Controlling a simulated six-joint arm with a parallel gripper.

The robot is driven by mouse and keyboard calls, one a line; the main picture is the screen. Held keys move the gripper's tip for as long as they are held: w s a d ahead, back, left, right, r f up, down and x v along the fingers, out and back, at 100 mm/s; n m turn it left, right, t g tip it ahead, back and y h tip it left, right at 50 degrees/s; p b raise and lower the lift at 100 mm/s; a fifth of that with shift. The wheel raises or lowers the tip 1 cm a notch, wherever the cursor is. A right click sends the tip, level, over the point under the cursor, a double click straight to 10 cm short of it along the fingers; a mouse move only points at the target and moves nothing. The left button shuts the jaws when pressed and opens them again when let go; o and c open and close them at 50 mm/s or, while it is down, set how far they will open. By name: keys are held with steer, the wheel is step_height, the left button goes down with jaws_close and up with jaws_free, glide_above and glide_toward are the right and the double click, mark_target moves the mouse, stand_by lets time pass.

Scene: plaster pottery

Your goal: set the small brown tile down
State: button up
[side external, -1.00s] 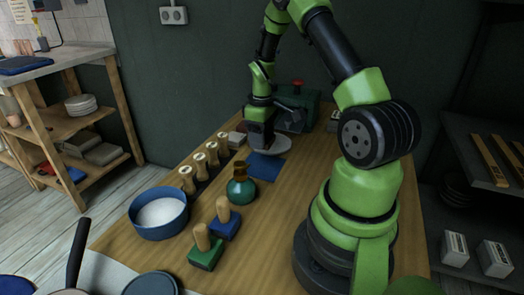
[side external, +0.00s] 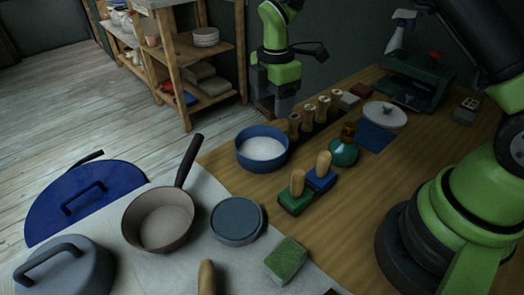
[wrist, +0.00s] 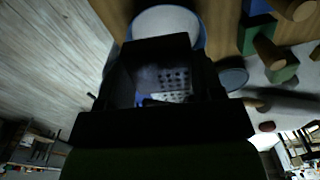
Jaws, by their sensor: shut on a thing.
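My gripper (side external: 279,104) is raised beyond the back edge of the wooden bench, behind the blue bowl (side external: 262,152). It is shut on the small brown tile (side external: 263,102), which shows only as a dark brownish patch at the jaws. In the wrist view my gripper (wrist: 160,98) is a dark frame over the bowl's near side, and the tile cannot be made out in the shadow. A blue square mat (side external: 375,136) lies on the bench, with a pale oval disc (side external: 385,113) beside it.
Wooden-handled stamps (side external: 323,108) stand in a row right of my gripper. A green machine (side external: 417,85) stands at the back.

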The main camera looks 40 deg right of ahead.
mark_target(262, 152)
steer(key=shift+n, duration=0.9)
steer(key=a+f, duration=0.1)
steer(key=f, duration=0.2)
steer(key=a+f, duration=0.1)
steer(key=f, duration=0.2)
steer(key=a+f, duration=0.1)
steer(key=f, duration=0.3)
steer(key=shift+w+a, duration=0.1)
steer(key=o, duration=0.7)
step_height(262, 152, up, 12)
steer(key=shift+r, duration=0.15)
